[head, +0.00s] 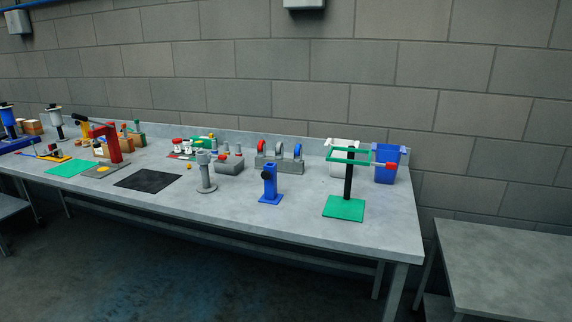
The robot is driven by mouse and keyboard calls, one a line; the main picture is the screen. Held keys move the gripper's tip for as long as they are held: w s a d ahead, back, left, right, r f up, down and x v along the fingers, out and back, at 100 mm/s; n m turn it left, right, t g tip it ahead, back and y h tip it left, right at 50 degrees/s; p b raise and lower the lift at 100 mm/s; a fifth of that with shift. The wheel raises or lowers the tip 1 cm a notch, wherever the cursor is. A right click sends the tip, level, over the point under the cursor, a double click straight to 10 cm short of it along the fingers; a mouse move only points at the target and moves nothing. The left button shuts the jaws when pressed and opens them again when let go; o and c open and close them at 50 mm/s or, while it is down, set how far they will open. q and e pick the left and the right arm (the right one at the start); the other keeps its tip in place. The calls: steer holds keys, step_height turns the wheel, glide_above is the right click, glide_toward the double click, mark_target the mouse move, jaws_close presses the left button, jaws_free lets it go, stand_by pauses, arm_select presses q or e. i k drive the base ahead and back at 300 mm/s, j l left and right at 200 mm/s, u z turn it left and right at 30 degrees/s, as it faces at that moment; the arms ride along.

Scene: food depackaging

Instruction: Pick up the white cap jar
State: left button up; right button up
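A cluster of small red, white and green items (184,148) stands toward the back middle of the long grey workbench (310,212) in the head view. Some small white shapes show in this cluster, but they are too small to tell whether one is the white cap jar. Neither of my grippers is in view.
A black mat (148,180), a grey post (206,174), a blue stand (270,185), a green stand (344,208) and a blue bin (386,166) are on the bench. A red press (112,143) is at left. A lower grey table (505,262) is at right.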

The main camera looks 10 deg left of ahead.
mark_target(188, 148)
steer(key=i+j+z, duration=0.15)
steer(key=j+z, duration=0.25)
steer(key=j, duration=0.85)
steer(key=j+z, duration=0.35)
steer(key=j, duration=0.95)
